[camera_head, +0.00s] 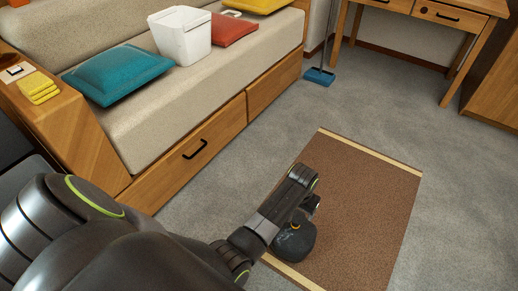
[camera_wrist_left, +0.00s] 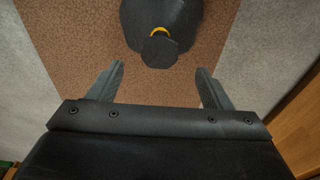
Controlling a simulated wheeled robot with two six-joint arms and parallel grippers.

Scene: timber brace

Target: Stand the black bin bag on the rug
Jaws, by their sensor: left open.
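The black bin bag (camera_head: 294,242) stands on the brown rug (camera_head: 362,205), near the rug's front left end, partly hidden behind my left gripper and arm. In the left wrist view the bag (camera_wrist_left: 160,25) shows a dark body and a dark tied top with a yellow band. It is beyond the fingertips and apart from them. My left gripper (camera_wrist_left: 158,82) is open and empty, its two fingers spread either side of the bag's top in the picture. It also shows in the head view (camera_head: 308,203), above the bag. My right gripper is in neither view.
A sofa bench with a drawer (camera_head: 195,150) runs along the left. It carries a white bin (camera_head: 183,38), a teal cushion (camera_head: 118,73) and a red cushion (camera_head: 230,30). A desk (camera_head: 440,12) stands at the back right.

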